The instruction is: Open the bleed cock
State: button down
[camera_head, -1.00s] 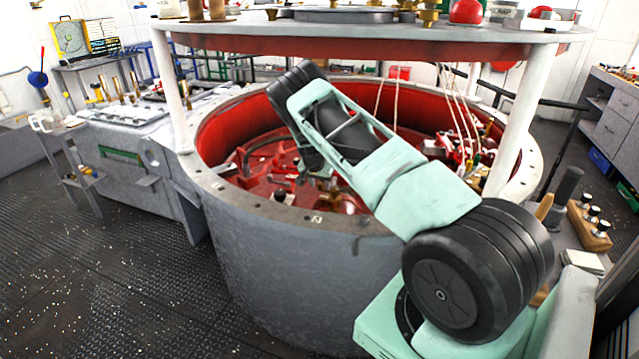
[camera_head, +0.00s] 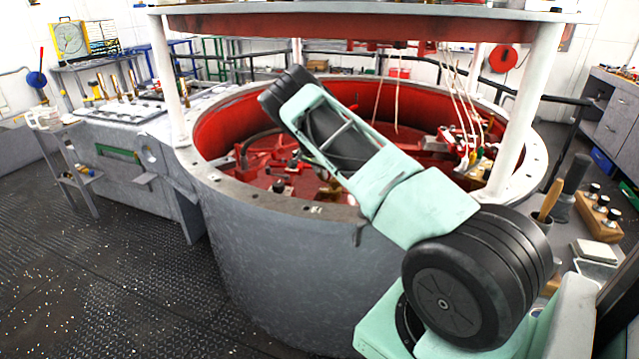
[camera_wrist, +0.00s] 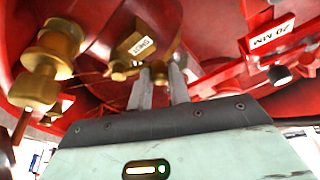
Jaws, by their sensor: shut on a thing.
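In the wrist view, my gripper (camera_wrist: 160,80) reaches up into the red interior with its two grey fingers close together. They are shut on a small brass piece (camera_wrist: 157,70), which looks like the handle of the bleed cock; the fingers partly hide it. A brass block with a dark-lettered label (camera_wrist: 140,38) sits just above, with a round brass end (camera_wrist: 120,72) beside the left finger.
A larger brass fitting (camera_wrist: 55,50) stands left of my fingers; a white size label (camera_wrist: 271,34) and a black knob (camera_wrist: 279,75) are at right. The drum's bolted rim (camera_head: 330,212), white post (camera_head: 525,110) and hanging cords (camera_head: 455,100) surround the arm.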

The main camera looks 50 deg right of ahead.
jog(key=m+b, duration=0.1)
jog(key=d+m+g+b, duration=0.1)
jog(key=b, duration=0.1)
jog(key=shift+w+d+f+m, duration=0.2)
jog(key=shift+d+m, duration=0.05)
jog(key=shift+m, duration=0.05)
jog(key=shift+d+r+m+b, duration=0.2)
jog(key=shift+d+m+b, duration=0.1)
jog(key=shift+m+b, duration=0.3)
jog(key=c, duration=1.3)
grip_release()
jog(key=shift+r, duration=0.1)
jog(key=b+v, duration=0.1)
jog(key=v, duration=1.6)
jog(key=shift+w, duration=0.3)
jog(key=shift+a+r, duration=0.1)
